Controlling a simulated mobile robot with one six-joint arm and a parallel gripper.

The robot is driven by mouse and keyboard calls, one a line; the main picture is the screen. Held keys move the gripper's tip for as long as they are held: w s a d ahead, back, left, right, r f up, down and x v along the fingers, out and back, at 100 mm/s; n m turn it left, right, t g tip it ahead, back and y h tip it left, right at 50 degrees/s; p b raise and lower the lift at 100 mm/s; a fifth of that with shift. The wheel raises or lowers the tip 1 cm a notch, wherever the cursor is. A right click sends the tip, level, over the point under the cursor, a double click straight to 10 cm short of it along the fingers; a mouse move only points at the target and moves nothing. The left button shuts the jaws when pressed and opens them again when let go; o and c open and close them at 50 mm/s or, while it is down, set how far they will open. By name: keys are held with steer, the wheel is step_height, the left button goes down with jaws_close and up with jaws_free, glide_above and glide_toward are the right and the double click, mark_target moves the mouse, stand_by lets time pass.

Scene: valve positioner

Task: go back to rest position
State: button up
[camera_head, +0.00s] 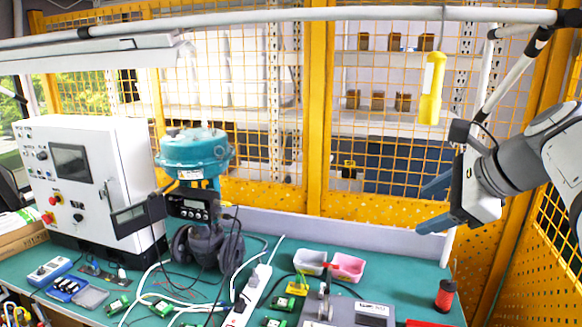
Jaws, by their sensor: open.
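My gripper (428,206) is at the right of the head view, raised above the green bench. Its two blue-grey fingers point left, are spread apart and have nothing between them. The valve with its teal actuator (193,155) stands upright on the bench at the left. A dark positioner box (190,207) with a small display is mounted on its front. My gripper is well to the right of the valve and apart from it.
A white control cabinet (85,180) stands at the left. A yellow tool (432,90) hangs above my gripper. Yellow mesh fencing (318,120) stands behind. The bench (400,270) carries a power strip (247,297), pink tray (347,267), red-black cylinder (445,296) and several green boards.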

steer(key=s+a+f+n+g+h, duration=0.1)
steer(key=s+a+f+n, duration=0.2)
steer(key=f+n, duration=0.4)
steer(key=s+a+f+n+g+h+b, duration=0.1)
steer(key=s+a+f+n+h, duration=0.1)
steer(key=s+f+n, duration=0.3)
steer(key=s+a+f+n+g+h, duration=0.2)
steer(key=s+a+f+n, duration=0.1)
steer(key=f+n, duration=0.6)
step_height(320, 180, down, 2)
steer(key=shift+s+a+f+n, duration=0.1)
steer(key=shift+s+a+n, duration=0.2)
steer(key=shift+s, duration=0.5)
